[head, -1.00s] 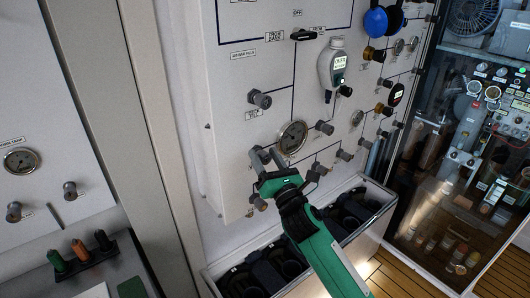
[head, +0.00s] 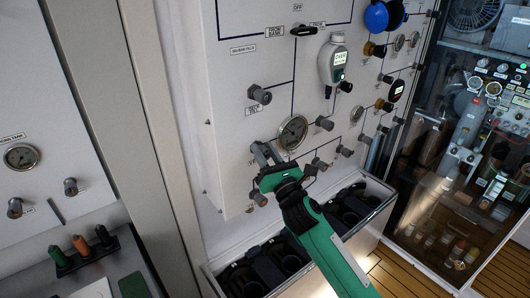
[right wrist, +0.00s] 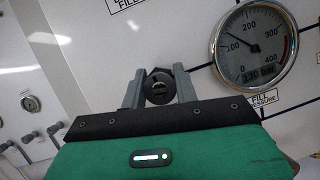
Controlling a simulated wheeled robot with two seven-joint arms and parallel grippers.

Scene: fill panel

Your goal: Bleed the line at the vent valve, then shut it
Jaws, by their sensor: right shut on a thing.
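My right gripper (head: 265,153) is at the white fill panel (head: 228,130), just left of the fill pressure gauge (head: 293,132). In the right wrist view its two grey fingers (right wrist: 159,88) stand on either side of a small dark round knob (right wrist: 160,86) and are shut on it. No label naming this knob as the vent valve is readable. The gauge in the right wrist view (right wrist: 254,44) has a digital line that looks like 130 bar, with its needle between 100 and 200. The left gripper is not in view.
More knobs (head: 324,123) sit right of and below the gauge. A grey-green handheld meter (head: 332,62) and blue ear-defender-like cups (head: 378,17) hang above. An open bin with dark bottle slots (head: 212,273) stands under the panel. A glass-fronted cabinet (head: 470,150) is at right.

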